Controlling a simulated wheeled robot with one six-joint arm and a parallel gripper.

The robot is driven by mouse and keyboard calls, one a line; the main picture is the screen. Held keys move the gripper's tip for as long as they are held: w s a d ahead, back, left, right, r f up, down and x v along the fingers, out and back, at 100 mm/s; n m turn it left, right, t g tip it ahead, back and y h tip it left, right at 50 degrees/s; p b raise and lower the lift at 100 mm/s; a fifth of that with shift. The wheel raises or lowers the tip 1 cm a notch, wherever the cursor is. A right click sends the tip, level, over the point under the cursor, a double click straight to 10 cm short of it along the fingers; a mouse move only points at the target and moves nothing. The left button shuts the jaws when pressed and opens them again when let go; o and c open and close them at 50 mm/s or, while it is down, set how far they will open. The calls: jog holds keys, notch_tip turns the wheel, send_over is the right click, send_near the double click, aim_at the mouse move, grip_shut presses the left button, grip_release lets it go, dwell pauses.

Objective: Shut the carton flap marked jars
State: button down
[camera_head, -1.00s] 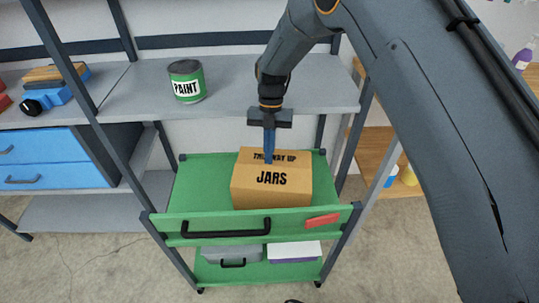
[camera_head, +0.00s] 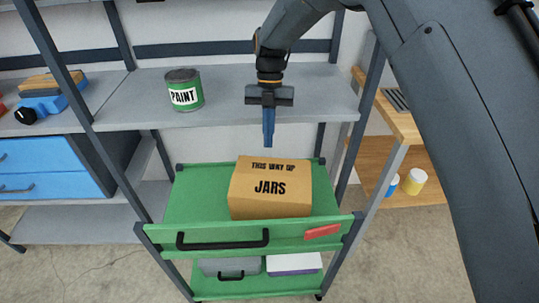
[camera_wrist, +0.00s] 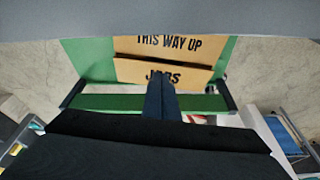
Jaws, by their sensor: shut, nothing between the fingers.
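A brown cardboard carton (camera_head: 270,207) sits on the top tray of the green cart. One panel reads "THIS WAY UP" and the panel below it reads "JARS" (camera_head: 290,187). Both panels look down flat, with no flap visibly standing up, though a thin dark line runs between them in the wrist view (camera_wrist: 150,60). My gripper (camera_head: 268,144) is shut and empty, pointing down. In the head view its tips appear just above the carton's far edge, apart from it. In the wrist view the fingers (camera_wrist: 160,85) cover part of the "JARS" lettering.
The green cart (camera_head: 200,200) has a front rail with a black handle (camera_head: 222,240) and a red tag. A grey shelf (camera_head: 235,92) with a green paint can (camera_head: 184,91) stands behind it. Blue drawers (camera_head: 45,165) are at left; a wooden shelf (camera_head: 425,190) is at right.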

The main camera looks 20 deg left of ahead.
jog(key=s+d+r+t+y, duration=0.1)
jog(key=s+d+r+t, duration=0.2)
jog(key=s+r+t, duration=0.25)
jog(key=p, duration=0.3)
send_near(270, 176)
jog(key=shift+g, duration=0.25)
jog(key=f, duration=0.4)
jog(key=w+f, duration=0.1)
jog(key=f, duration=0.1)
jog(key=shift+d+f, duration=0.2)
jog(key=shift+d, duration=0.05)
jog(key=shift+w, duration=0.1)
jog(key=shift+w+a+f+y, duration=0.1)
jog(key=shift+w+f+y, duration=0.2)
jog(key=shift+f, duration=0.1)
jog(key=shift+s, duration=0.1)
jog(key=shift+r, duration=0.2)
jog(key=shift+r+p, duration=0.5)
jog(key=shift+r, duration=0.2)
